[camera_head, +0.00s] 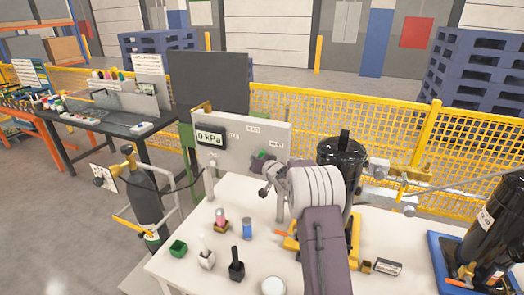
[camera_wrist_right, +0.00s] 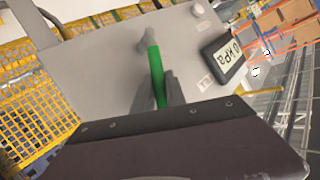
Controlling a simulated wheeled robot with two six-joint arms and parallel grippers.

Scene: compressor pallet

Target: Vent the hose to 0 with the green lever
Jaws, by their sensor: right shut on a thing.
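The grey panel (camera_head: 245,140) stands at the back of the white table, and its display (camera_head: 211,139) reads 0 kPa. The green lever (camera_head: 262,154) is on the panel and is partly hidden by my right arm in the head view. In the right wrist view the green lever (camera_wrist_right: 154,62) runs from a grey pivot down between the fingers of my right gripper (camera_wrist_right: 160,92), which is shut on it. The display (camera_wrist_right: 229,53) also shows there, tilted. My left gripper is in neither view.
A black cylinder (camera_head: 343,160) stands behind my right arm. A yellow mesh fence (camera_head: 385,128) runs behind.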

